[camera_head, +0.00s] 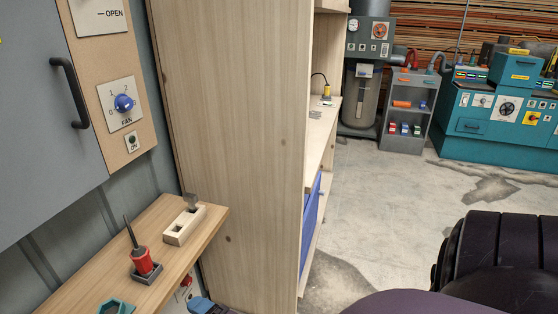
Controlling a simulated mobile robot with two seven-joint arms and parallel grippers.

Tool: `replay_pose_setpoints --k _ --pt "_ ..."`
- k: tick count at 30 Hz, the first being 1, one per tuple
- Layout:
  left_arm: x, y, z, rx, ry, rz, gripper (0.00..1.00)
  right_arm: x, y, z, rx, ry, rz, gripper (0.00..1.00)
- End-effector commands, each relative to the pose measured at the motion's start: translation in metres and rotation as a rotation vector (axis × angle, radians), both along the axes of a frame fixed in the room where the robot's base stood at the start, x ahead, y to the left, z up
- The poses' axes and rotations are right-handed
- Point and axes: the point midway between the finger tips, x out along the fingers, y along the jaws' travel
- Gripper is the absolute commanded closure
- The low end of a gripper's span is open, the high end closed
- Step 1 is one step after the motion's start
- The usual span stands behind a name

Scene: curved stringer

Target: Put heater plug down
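I cannot make out a heater plug for certain. A small blue object (207,305) is cut off at the bottom edge, below the wooden shelf; what it is I cannot tell. Beside it, under the shelf, is a pale fitting with dark and red marks (184,288), partly hidden. A small yellow object with a black cable (327,91) stands far off on a bench inside the wooden unit. Neither gripper shows in the view. A black ribbed part of my own arm fills the lower right, and its gripper end is out of frame.
The wooden shelf (203,228) carries a red-handled spike in a grey holder (145,264), a wooden block with a metal piece (184,224) and a teal piece (115,308). A tall wooden panel (235,120) blocks the middle. Open concrete floor (385,200) lies right.

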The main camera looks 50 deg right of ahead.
Motion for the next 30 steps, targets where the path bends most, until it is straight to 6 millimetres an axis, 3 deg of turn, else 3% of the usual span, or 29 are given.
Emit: replay_pose_setpoints --k 12,18,24,30 --pt "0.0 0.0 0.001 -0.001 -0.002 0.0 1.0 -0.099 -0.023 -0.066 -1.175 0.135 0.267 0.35" --pt "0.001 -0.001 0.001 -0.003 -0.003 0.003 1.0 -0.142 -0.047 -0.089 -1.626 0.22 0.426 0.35" --pt "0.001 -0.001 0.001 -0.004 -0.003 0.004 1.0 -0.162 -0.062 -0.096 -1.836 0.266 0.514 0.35" --pt "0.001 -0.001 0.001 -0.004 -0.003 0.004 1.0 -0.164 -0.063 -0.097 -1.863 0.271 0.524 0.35"
